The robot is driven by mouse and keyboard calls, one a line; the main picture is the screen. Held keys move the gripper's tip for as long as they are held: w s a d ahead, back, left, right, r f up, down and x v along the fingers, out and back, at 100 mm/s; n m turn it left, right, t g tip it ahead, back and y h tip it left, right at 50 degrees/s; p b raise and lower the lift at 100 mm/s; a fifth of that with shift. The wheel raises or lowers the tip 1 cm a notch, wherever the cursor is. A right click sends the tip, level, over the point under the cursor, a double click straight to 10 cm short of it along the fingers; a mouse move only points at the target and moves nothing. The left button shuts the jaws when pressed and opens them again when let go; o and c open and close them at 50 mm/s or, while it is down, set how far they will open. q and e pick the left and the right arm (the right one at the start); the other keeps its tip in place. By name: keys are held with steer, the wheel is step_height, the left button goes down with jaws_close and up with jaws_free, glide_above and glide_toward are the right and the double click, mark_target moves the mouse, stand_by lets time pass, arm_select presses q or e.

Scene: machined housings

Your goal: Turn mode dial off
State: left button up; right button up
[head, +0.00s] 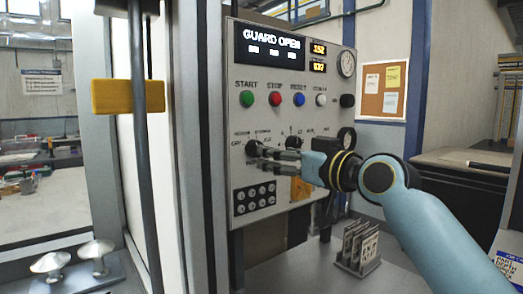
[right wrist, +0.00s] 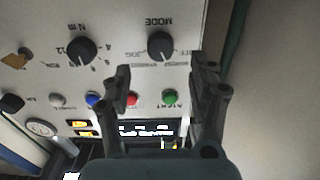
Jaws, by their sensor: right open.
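The mode dial (head: 252,148) is a black round knob at the left of the grey control panel (head: 238,110), below the green button. In the right wrist view, upside down, the mode dial (right wrist: 161,46) sits under the MODE lettering, with JOG and OFF marks beside it. Which mark it points to is not clear. My right gripper (head: 262,158) is open and empty just in front of the panel, close to the dial. In the right wrist view its fingers (right wrist: 163,72) stand apart, with the dial seen beyond the gap between them. My left gripper is not in view.
A second black dial (right wrist: 81,51) is beside the mode dial. Green (head: 247,99), red (head: 274,99) and blue (head: 299,99) buttons sit above. The display (head: 270,47) reads GUARD OPEN. A yellow-handled door (head: 128,96) stands left; a card rack (head: 358,247) is below right.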

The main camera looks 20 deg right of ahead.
mark_target(255, 149)
steer(key=p+x, duration=0.1)
steer(key=x, duration=0.5)
steer(key=shift+w, duration=0.25)
steer(key=shift+a+f, duration=0.1)
steer(key=c, duration=1.2)
steer(key=shift+o, duration=0.2)
steer(key=shift+n+b, duration=4.5)
steer(key=shift+b, duration=0.45)
